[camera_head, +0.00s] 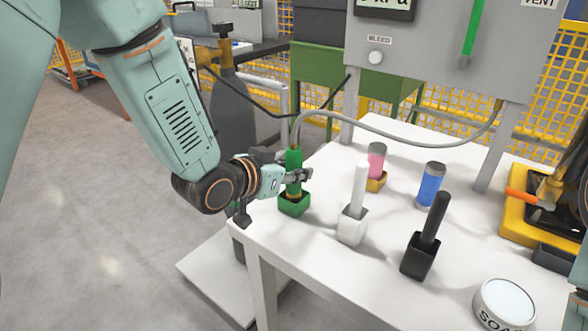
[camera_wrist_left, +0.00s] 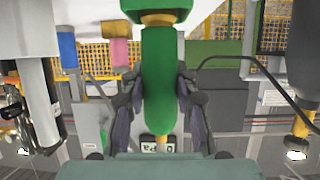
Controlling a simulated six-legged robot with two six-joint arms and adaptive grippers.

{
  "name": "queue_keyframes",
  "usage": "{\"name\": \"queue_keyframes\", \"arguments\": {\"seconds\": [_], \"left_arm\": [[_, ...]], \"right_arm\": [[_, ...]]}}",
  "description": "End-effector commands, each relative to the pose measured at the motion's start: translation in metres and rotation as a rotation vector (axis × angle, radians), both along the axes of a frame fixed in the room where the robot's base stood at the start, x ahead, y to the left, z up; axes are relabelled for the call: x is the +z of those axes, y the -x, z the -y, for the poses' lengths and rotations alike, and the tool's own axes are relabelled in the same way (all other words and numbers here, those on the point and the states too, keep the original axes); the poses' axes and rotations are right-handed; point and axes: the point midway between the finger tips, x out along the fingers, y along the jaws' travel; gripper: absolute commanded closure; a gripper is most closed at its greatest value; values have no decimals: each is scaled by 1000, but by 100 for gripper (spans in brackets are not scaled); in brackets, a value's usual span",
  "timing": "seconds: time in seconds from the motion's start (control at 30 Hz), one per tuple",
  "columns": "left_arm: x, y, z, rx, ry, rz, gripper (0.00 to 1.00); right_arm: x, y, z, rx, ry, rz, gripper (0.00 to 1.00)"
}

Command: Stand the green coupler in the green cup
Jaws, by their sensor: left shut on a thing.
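The green coupler (camera_head: 293,160) is upright, with a grey hose at its top. My left gripper (camera_head: 297,177) is shut on it, one finger on each side. The green cup (camera_head: 294,204) stands on the white table near its left edge, directly below the coupler. The coupler's brass lower part meets the cup's mouth; how deep it sits is hidden. The left wrist view, which looks inverted, shows the green coupler (camera_wrist_left: 158,75) between the fingers and the green cup (camera_wrist_left: 157,6) at the top edge. My right gripper is out of view.
A white piece in a white cup (camera_head: 352,227), a black piece in a black cup (camera_head: 419,258), a pink cylinder (camera_head: 376,160) in a yellow cup, a blue cylinder (camera_head: 430,187) and a soap tin (camera_head: 504,304) stand on the white table (camera_head: 320,262). The hose (camera_head: 400,136) arches towards the grey panel.

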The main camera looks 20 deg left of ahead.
Motion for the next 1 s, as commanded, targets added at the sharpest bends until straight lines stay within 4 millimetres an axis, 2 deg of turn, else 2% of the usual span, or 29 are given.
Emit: {"name": "queue_keyframes", "arguments": {"seconds": [0.93, 0.97, 1.0], "left_arm": [[-12, 0, 0, 0, 1, 2, 100], [-11, 0, 0, 0, 1, 2, 68], [-11, 0, 0, 0, 1, 2, 64]], "right_arm": [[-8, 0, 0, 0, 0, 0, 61], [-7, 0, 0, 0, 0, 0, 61], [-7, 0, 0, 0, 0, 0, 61]]}}
